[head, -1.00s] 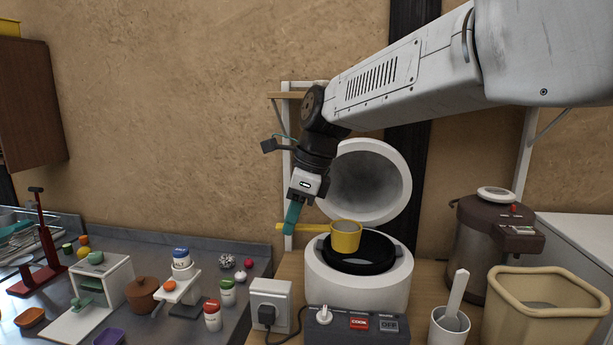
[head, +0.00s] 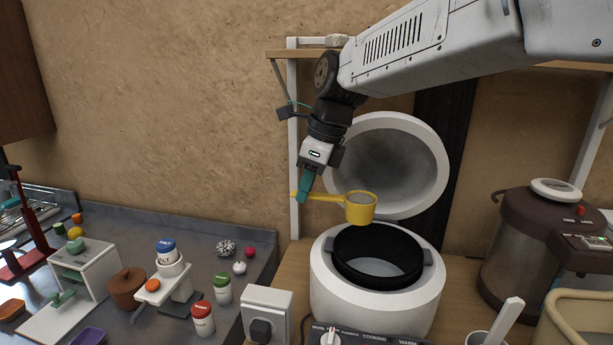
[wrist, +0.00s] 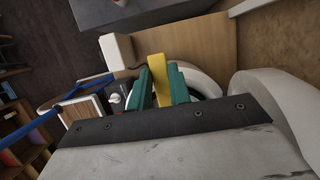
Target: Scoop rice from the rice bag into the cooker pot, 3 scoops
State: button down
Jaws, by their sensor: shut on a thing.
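My gripper (head: 303,192) is shut on the handle of a yellow scoop (head: 360,210). In the wrist view the handle (wrist: 159,82) runs between the teal fingers (wrist: 161,90). The scoop's cup is upright, above the back of the cooker pot and clear of it. Its inside looks pale; I cannot tell whether that is rice. The black cooker pot (head: 350,268) sits in the white rice cooker (head: 375,313), lid (head: 399,165) open behind. Pale material (head: 376,267) shows in the pot. A tan open-topped container (head: 585,318), perhaps the rice bag, is cut off at lower right.
A brown hot-water pot (head: 520,240) stands right of the cooker. A white cup with a paddle (head: 500,322) is in front of it. A socket box (head: 267,313) stands left of the cooker. Jars and a white stand fill the left counter. A shelf (head: 460,63) hangs behind my arm.

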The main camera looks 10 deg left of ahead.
jog(key=shift+f, duration=0.75)
jog(key=r+y, duration=0.1)
jog(key=d+r+y, duration=0.1)
jog(key=r+y, duration=0.2)
jog(key=shift+d+r, duration=0.1)
jog(key=shift+d, duration=0.15)
jog(key=d+r+y, duration=0.2)
jog(key=y, duration=0.1)
jog(key=shift+s+d+r, duration=0.1)
jog(key=shift+r, duration=0.1)
jog(key=d+y, duration=0.1)
jog(key=d+r+y, duration=0.1)
jog(key=d+y, duration=0.1)
jog(key=shift+r+y, duration=0.2)
jog(key=shift+y, duration=0.1)
jog(key=d+y, duration=0.8)
jog(key=d, duration=0.1)
jog(key=shift+s+f+t, duration=0.25)
jog(key=shift+f+t, duration=0.05)
jog(key=shift+f, duration=0.15)
dwell(0.6)
